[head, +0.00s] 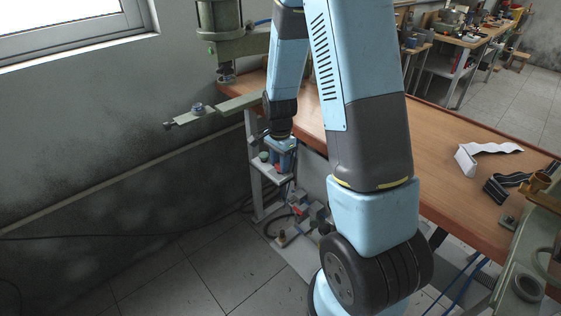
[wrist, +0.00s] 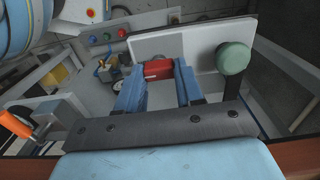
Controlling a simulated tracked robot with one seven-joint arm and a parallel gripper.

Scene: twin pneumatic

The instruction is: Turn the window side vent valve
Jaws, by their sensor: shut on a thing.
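My gripper (wrist: 158,75) points down with its two blue fingers on either side of a red block-like part (wrist: 157,68), shut on it. The red part looks like the vent valve's handle, but its valve body is mostly hidden and its angle is hard to judge. A pale plate stands just behind it.
A green round knob (wrist: 233,57) stands close to the right finger. Coloured buttons (wrist: 108,36) lie beyond. The wooden bench (head: 470,135) is right of my arm; the window (head: 60,20) is upper left.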

